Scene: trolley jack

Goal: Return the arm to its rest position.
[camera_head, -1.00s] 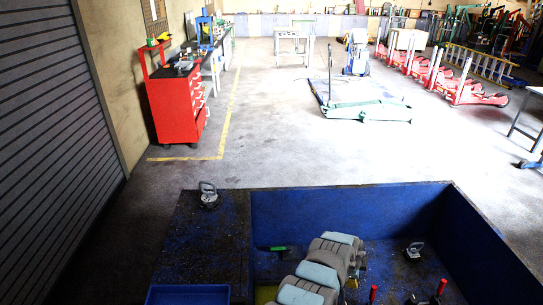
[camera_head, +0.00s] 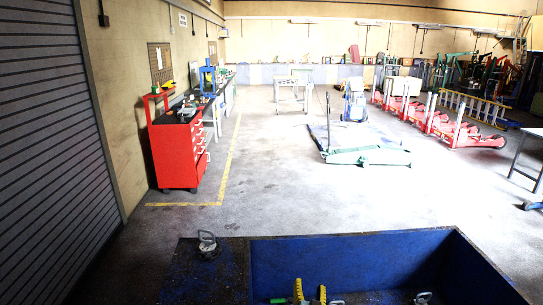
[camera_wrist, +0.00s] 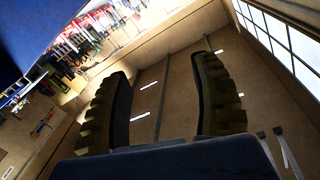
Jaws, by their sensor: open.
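My gripper (camera_head: 310,287) shows at the bottom edge of the head view, with two yellow ribbed fingers pointing up and apart. In the wrist view my gripper (camera_wrist: 161,65) is open, with nothing between its dark ribbed fingers. The wrist camera faces upward and tilted, toward ceiling, walls and windows. The rest of my arm is below the head view's lower edge and hidden. The fingers appear in front of the inside of a blue open-topped box (camera_head: 350,249); I cannot tell their height over it.
A small round metal device (camera_head: 207,245) sits on the box's left ledge. Another (camera_head: 423,298) and a green-handled tool (camera_head: 279,300) are partly cut off.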

